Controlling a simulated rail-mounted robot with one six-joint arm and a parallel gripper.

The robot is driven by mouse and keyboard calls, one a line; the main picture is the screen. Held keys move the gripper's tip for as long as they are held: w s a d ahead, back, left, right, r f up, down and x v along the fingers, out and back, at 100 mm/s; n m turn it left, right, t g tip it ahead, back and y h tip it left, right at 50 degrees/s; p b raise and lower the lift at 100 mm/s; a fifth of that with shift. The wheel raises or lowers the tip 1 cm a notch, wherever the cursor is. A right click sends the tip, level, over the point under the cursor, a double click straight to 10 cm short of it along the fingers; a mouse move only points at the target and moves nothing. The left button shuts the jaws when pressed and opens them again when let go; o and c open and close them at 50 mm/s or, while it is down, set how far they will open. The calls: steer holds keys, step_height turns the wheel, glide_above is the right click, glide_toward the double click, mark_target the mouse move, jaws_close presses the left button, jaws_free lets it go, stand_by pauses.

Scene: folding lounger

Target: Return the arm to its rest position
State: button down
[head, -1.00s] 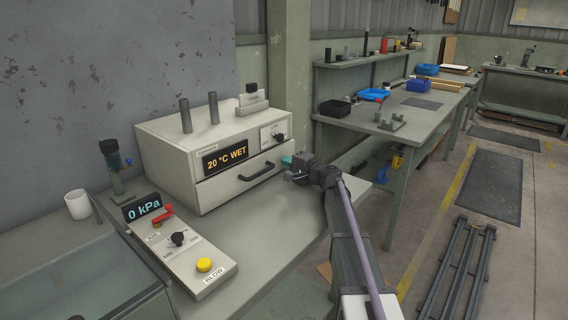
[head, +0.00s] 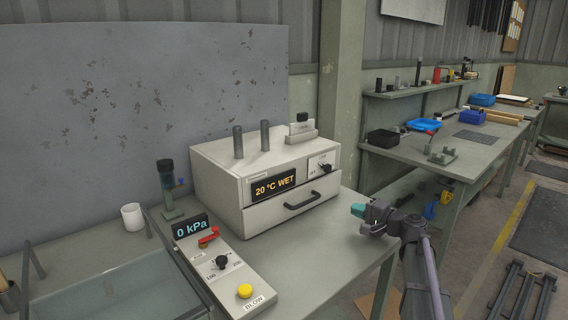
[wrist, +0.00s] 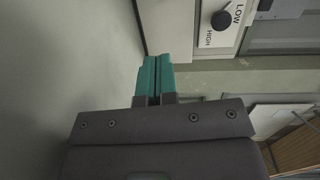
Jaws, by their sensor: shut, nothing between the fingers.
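The box has a shut drawer with a black handle and a display reading "20 °C WET". My arm (head: 420,270) comes up from the lower right.
A control panel (head: 225,270) with a red lever, black knob and yellow button sits at the bench front, beside a "0 kPa" display (head: 191,226). A white cup (head: 132,217) and a clear tank (head: 120,290) are at left. A second bench (head: 455,158) stands behind my arm.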

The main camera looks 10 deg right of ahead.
steer(key=s+a+r+n+g+p, duration=0.45)
steer(key=s+a+r+p, duration=0.3)
steer(key=a+p, duration=0.3)
steer(key=s+a+r+n+g+h+p, duration=0.2)
steer(key=s+r+g+h+p, duration=0.2)
steer(key=s+p, duration=0.6)
steer(key=s+a+r+n+g+h+p, duration=0.2)
steer(key=s+r+g+h+p, duration=0.3)
steer(key=s+p, duration=0.5)
step_height(320, 180, up, 2)
steer(key=shift+r+n+h+p, duration=0.15)
steer(key=shift+n+h+p, duration=0.45)
steer(key=shift+n, duration=0.15)
